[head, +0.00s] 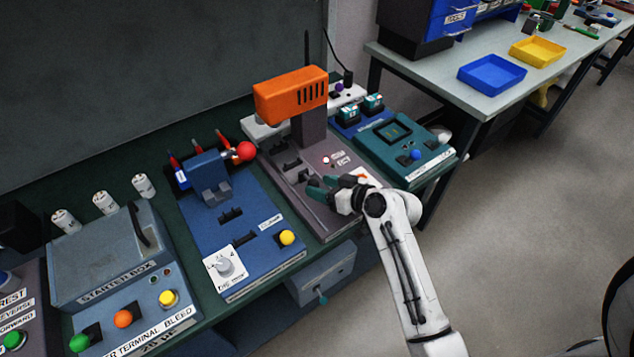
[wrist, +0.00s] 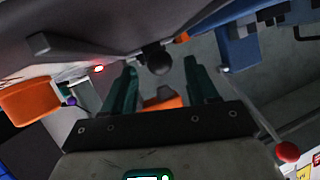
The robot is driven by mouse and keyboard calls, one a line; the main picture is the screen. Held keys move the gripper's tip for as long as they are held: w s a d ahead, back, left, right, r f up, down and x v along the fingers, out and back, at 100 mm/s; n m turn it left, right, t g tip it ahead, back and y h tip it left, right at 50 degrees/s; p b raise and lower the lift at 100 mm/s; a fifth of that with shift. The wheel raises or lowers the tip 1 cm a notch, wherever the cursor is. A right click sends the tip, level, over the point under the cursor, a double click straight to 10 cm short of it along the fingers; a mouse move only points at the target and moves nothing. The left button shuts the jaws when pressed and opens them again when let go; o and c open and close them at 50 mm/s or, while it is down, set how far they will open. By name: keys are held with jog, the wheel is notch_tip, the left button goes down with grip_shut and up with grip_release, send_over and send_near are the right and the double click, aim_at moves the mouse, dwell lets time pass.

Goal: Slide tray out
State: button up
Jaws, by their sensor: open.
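My gripper (head: 320,188) is over the grey-purple station (head: 333,222) with the orange-topped machine (head: 290,95). Its two teal fingers are open. In the wrist view, a black ball knob (wrist: 158,59) shows between the fingertips of my gripper (wrist: 160,68), against a grey surface. I cannot tell whether the fingers touch it. The knob may belong to the tray, but I cannot make out the tray's outline. In the head view my gripper and wrist hide part of the station's front.
A blue station (head: 250,225) with a red ball lever (head: 246,151) stands on the left. A teal station (head: 410,150) is on the right. A grey drawer-like box (head: 325,276) hangs below the bench. Open floor (head: 510,240) lies to the right.

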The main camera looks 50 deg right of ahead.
jog(key=shift+x, duration=1.15)
jog(key=shift+c, duration=0.3)
grip_shut()
